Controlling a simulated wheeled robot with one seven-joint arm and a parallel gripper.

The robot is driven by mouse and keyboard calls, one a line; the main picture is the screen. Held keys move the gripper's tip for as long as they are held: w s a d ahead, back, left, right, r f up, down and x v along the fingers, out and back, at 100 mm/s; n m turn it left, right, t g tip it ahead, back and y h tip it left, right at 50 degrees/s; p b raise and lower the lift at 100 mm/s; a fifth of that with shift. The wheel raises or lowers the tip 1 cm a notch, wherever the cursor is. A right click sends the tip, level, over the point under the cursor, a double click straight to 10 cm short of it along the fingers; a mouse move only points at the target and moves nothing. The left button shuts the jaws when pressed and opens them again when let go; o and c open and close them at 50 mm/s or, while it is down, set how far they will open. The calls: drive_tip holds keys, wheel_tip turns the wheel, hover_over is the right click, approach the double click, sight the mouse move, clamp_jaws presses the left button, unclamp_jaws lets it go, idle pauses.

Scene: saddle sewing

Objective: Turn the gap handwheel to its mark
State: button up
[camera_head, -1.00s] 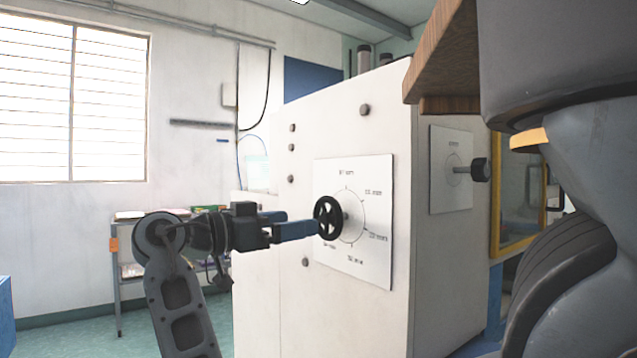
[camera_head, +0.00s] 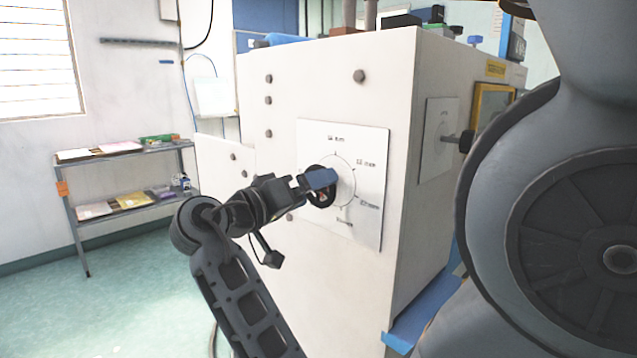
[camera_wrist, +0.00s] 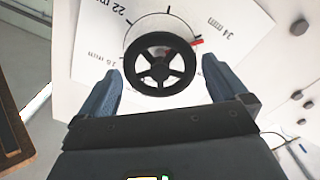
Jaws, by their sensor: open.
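The gap handwheel (camera_head: 321,187) is a black spoked wheel on the front of the white machine. In the wrist view the handwheel (camera_wrist: 159,64) faces me, centred ahead of the jaws. Behind it is a white dial plate (camera_head: 368,225) with mm labels and tick marks around a circle. In the wrist view a red mark (camera_wrist: 197,42) shows at the wheel's upper right, toward the 34 mm label. My gripper (camera_head: 319,180) is at the wheel in the head view. In the wrist view my gripper (camera_wrist: 160,95) is open, its blue fingers on either side of the wheel's lower part; contact is unclear.
A second black knob (camera_head: 466,141) sticks out of the machine's right side. A grey shelf (camera_head: 130,150) with papers stands by the left wall. The floor (camera_head: 140,290) between shelf and machine is clear.

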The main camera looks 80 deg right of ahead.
drive_tip(key=shift+x, duration=1.5)
drive_tip(key=shift+c, duration=0.2)
drive_tip(key=c, duration=0.6)
drive_tip(key=shift+c, duration=0.2)
drive_tip(key=shift+f, duration=0.1)
drive_tip(key=o, duration=0.7)
